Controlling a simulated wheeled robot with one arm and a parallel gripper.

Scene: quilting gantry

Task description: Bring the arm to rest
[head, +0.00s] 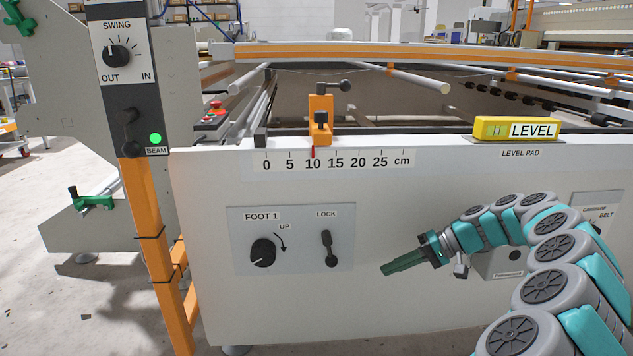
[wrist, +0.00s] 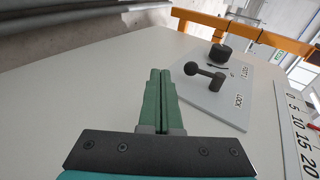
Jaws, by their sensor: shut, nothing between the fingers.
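My gripper (head: 386,270) is at the end of my teal and grey arm, in front of the white machine panel (head: 400,210) in the head view. Its green fingers are shut together with nothing between them. The wrist view also shows the shut fingers (wrist: 160,75), clear of the lock lever. In the head view the lock lever (head: 328,248) and the foot 1 knob (head: 263,253) are on a plate to the left of the fingertips. The lever stands upright there. In the wrist view the lever (wrist: 205,74) and knob (wrist: 220,54) are to the right of the fingers.
A yellow level (head: 515,128) sits on the level pad at the upper right. An orange slider (head: 320,120) stands above the cm scale near 10. An orange post (head: 165,240) with a swing knob (head: 118,55) and a green light (head: 155,138) is at left.

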